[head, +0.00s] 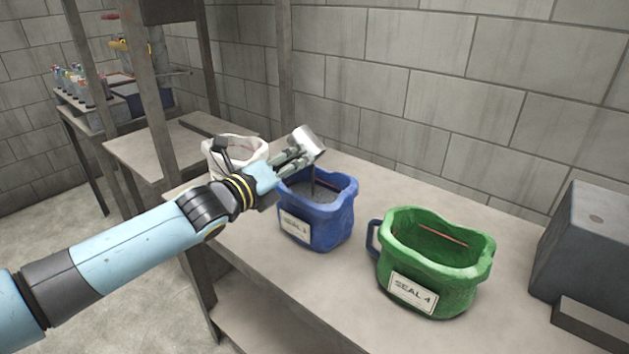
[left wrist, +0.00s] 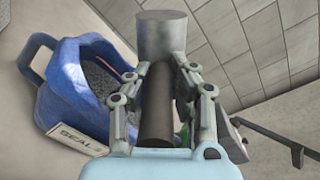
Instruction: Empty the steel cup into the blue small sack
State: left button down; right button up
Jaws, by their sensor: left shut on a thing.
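The steel cup (head: 308,141) is tilted over the blue small sack (head: 322,228). My left gripper (head: 294,158) is shut on it, above the sack's back-left rim. A thin dark grey stream (head: 313,182) falls from the cup into the sack, where grey grains lie. In the left wrist view the cup (left wrist: 162,34) is past the fingertips, with a dark cylindrical grip (left wrist: 157,110) between the fingers (left wrist: 166,85). The blue sack (left wrist: 75,85) stands open to the left, with grey grains inside. The inside of the cup is hidden. My right gripper is not in view.
A green sack (head: 437,285) labelled SEAL 4 stands right of the blue one. A white sack (head: 232,160) stands behind my left wrist. A grey box (head: 588,245) is at the bench's right end. Bare bench (head: 330,300) lies in front.

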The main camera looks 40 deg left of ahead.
pick_arm(q)
jog(key=shift+m, duration=0.3)
jog(key=shift+a+r+n+p, duration=0.25)
jog(key=shift+n+p, duration=0.15)
jog(key=shift+n, duration=0.6)
jog(key=shift+w+a+f+n, duration=0.1)
jog(key=shift+a+n, duration=0.1)
jog(key=shift+n, duration=0.6)
jog(key=a+f+n+b, duration=0.2)
jog(key=a+n+b, duration=0.5)
jog(key=n, duration=1.5)
jog(key=a, duration=0.4)
jog(key=shift+w+n+h, duration=0.3)
jog(key=shift+w, duration=0.1)
